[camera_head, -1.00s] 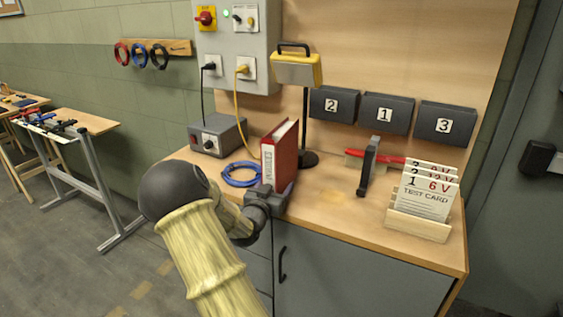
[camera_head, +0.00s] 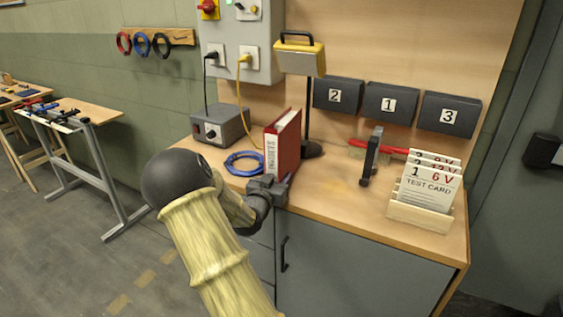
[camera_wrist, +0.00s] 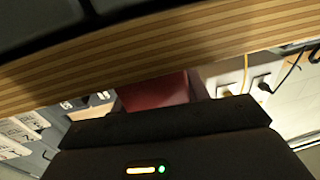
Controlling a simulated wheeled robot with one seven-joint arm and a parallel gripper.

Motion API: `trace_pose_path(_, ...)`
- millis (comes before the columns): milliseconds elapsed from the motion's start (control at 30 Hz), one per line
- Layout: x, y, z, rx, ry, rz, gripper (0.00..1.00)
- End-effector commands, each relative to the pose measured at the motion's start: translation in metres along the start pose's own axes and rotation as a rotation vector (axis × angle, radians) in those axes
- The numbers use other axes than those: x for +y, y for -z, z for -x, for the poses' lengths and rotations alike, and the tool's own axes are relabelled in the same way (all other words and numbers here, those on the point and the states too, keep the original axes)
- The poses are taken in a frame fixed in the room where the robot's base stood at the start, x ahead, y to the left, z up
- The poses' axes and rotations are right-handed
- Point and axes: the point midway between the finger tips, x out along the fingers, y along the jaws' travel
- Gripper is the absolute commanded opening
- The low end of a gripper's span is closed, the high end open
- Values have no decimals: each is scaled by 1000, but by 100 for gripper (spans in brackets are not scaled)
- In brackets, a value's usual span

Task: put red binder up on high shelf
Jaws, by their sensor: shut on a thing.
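The red binder (camera_head: 287,146) stands upright on the wooden workbench in the head view, its white labelled spine facing me. My gripper (camera_head: 271,187) is at the foot of the binder, at the bench's front edge, and is shut on it; the fingertips are partly hidden. In the wrist view a red surface of the binder (camera_wrist: 155,92) shows beyond the dark gripper body. No high shelf can be made out in these frames.
A blue cable coil (camera_head: 243,163) lies just left of the binder, with a grey power box (camera_head: 219,125) behind. A yellow lamp (camera_head: 299,58) on a dark stand rises behind it. A clamp (camera_head: 371,157) and test card rack (camera_head: 420,215) stand to the right. Bare benchtop (camera_head: 330,190) lies between.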

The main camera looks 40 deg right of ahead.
Motion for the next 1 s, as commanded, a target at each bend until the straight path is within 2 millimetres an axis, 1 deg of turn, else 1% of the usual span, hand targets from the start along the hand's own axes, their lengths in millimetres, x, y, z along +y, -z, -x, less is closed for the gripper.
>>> trace_pose_path(167, 0, 9, 0, 4, 0, -3, 2)
trace_pose_path(267, 0, 20, 0, 4, 0, -3, 2)
trace_pose_path(400, 0, 42, 0, 5, 0, -5, 2)
trace_pose_path(433, -1, 37, 7, 1, 3, -2, 2)
trace_pose_path(567, -1, 36, 35, 0, 4, -1, 2)
trace_pose_path(667, -1, 36, 60, 0, 5, -1, 2)
trace_pose_path(900, -1, 36, 125, -1, 5, 0, 2)
trace_pose_path(1000, -1, 36, 148, 0, 5, 0, 2)
